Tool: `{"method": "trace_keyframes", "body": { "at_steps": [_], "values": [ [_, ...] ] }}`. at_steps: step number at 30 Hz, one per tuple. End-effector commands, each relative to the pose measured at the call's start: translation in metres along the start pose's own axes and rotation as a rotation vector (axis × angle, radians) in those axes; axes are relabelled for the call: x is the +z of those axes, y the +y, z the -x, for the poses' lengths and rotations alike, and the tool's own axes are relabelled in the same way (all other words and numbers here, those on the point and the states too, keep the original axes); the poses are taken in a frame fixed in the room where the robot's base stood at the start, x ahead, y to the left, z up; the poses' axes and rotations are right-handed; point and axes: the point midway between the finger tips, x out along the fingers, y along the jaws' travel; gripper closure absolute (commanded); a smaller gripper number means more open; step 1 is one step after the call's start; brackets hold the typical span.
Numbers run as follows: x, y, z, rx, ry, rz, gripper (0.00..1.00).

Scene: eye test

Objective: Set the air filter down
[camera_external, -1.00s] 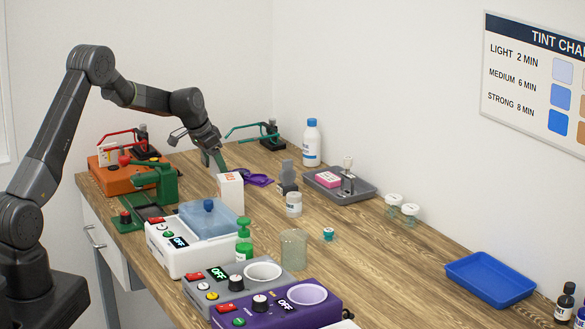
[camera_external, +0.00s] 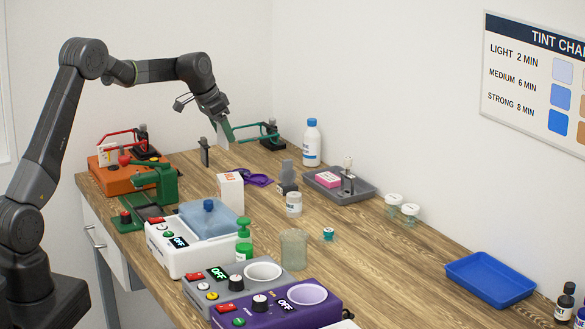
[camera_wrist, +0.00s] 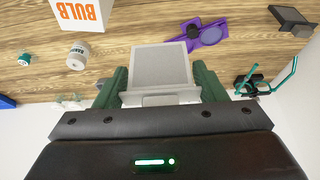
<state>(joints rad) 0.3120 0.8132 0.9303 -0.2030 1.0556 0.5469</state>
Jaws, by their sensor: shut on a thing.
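The air filter (camera_wrist: 160,66), a flat light-grey square panel with a thicker rim at its near end, is between the green fingers of my gripper (camera_wrist: 162,88) in the wrist view. My gripper is shut on that near end. In the external view my gripper (camera_external: 224,127) is raised above the far part of the bench, with the pale filter (camera_external: 222,138) hanging from it, mostly hidden by the fingers. The filter looks clear of the bench.
A small dark upright stand (camera_external: 204,152) is on the wooden bench (camera_external: 400,260) below and left of my gripper. Purple goggles-like item (camera_external: 258,180), a BULB box (camera_external: 230,190), a green-armed stand (camera_external: 270,135) and a white bottle (camera_external: 312,143) are nearby. Bare wood lies between them.

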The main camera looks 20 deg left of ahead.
Motion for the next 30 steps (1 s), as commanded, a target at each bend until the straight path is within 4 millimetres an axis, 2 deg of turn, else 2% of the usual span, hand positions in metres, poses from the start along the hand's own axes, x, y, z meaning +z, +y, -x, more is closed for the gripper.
{"method": "trace_keyframes", "body": {
  "at_steps": [5,8,15,18,24,28,30],
  "values": [
    [-0.008,0.056,-0.002,0.024,0.001,-0.059,0.58],
    [-0.01,0.099,-0.003,0.043,0.0,-0.103,0.58],
    [-0.002,0.225,0.001,0.098,0.001,-0.237,0.58],
    [0.005,0.265,0.003,0.116,0.001,-0.282,0.58],
    [0.019,0.315,0.008,0.139,0.001,-0.339,0.58],
    [0.026,0.336,0.011,0.15,0.002,-0.364,0.58],
    [0.031,0.334,-0.003,0.149,-0.003,-0.36,0.58]
  ]
}}
